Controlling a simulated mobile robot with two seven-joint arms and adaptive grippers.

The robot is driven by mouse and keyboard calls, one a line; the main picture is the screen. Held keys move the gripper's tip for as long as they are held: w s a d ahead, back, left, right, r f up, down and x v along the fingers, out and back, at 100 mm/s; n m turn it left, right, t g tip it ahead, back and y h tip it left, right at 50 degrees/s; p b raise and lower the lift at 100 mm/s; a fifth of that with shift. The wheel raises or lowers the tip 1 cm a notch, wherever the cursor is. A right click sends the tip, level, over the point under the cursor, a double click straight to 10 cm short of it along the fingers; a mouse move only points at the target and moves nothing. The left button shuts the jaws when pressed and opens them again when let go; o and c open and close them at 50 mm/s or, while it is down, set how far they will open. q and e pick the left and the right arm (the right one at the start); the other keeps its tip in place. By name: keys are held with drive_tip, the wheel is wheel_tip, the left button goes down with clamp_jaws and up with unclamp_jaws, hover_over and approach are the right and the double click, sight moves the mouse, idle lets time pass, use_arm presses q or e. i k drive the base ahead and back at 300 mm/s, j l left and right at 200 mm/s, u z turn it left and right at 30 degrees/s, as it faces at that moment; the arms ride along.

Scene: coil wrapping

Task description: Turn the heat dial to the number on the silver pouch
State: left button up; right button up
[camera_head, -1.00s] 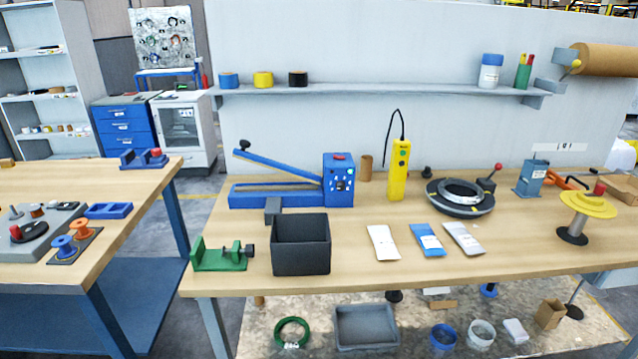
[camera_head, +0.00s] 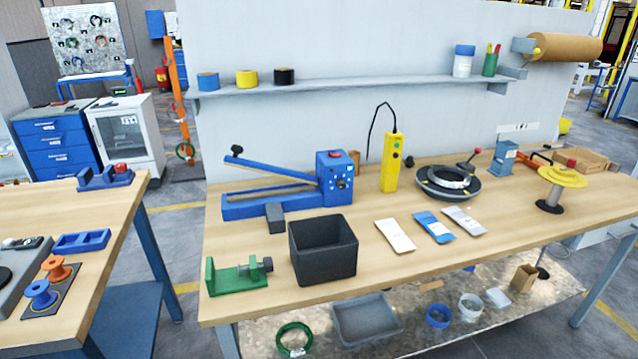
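A blue heat sealer (camera_head: 282,188) with a long raised arm stands at the back left of the workbench. Its box at the right end carries the dial face (camera_head: 341,184), too small to read. Three flat pouches lie in front of it: a white one (camera_head: 395,235), a blue one (camera_head: 434,226) and a silver-grey one (camera_head: 464,220). Any number on the silver pouch is too small to read. Neither of my grippers is in view.
A black open bin (camera_head: 323,251) and a green clamp fixture (camera_head: 238,276) stand at the bench's front left. A yellow pendant controller (camera_head: 390,162) stands upright behind the pouches, left of a black ring turntable (camera_head: 447,184). A second table (camera_head: 112,217) is at the left.

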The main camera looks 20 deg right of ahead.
sight(340, 182)
drive_tip(key=j+z, duration=0.25)
drive_tip(key=z, duration=0.2)
drive_tip(key=j+z, duration=0.25)
drive_tip(key=z, duration=0.25)
drive_tip(key=i+j, duration=0.05)
